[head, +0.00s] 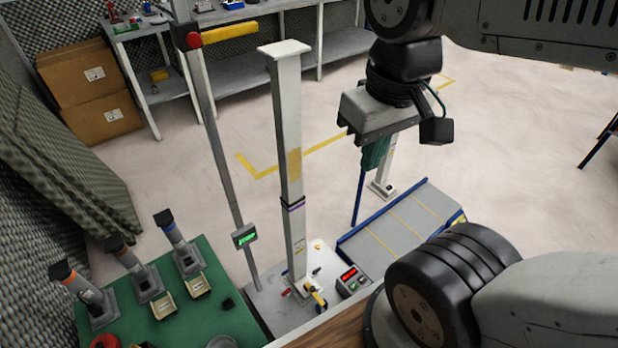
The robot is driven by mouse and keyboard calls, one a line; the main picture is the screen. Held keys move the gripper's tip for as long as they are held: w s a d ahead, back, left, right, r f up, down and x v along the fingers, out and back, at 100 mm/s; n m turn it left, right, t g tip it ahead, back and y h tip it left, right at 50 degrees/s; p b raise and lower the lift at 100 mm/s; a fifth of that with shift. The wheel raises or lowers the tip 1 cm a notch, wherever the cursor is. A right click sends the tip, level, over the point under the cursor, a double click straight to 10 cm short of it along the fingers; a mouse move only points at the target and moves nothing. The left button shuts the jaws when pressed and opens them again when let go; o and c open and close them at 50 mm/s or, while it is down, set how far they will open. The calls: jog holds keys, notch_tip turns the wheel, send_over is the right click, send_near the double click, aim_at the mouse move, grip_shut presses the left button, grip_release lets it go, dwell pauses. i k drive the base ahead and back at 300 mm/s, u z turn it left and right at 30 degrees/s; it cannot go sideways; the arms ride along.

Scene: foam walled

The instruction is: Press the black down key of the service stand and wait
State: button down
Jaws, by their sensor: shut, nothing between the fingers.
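A small grey control box (352,281) with a red lit display and a few small keys sits low at the foot of a tall white post (290,170). The keys are too small to tell which is the black down key. A second box with a green lit display (244,236) is on a thin grey pole to the left. My gripper (373,163) hangs above and to the right of the control box, pointing down, with teal fingers. It is shut and empty, apart from the keys, with floor and a blue-edged platform seen behind and below it.
A blue-edged grey platform (398,228) lies right of the control box. A green table (215,315) with several grey holders stands at the lower left. The thin pole carries a red knob (193,40) and yellow bar. Foam panels (60,165) line the left; open floor lies behind.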

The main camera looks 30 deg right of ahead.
aim_at(362, 279)
jog(key=z, duration=0.8)
jog(key=k, duration=0.8)
jog(key=u, duration=0.4)
jog(key=i, duration=0.5)
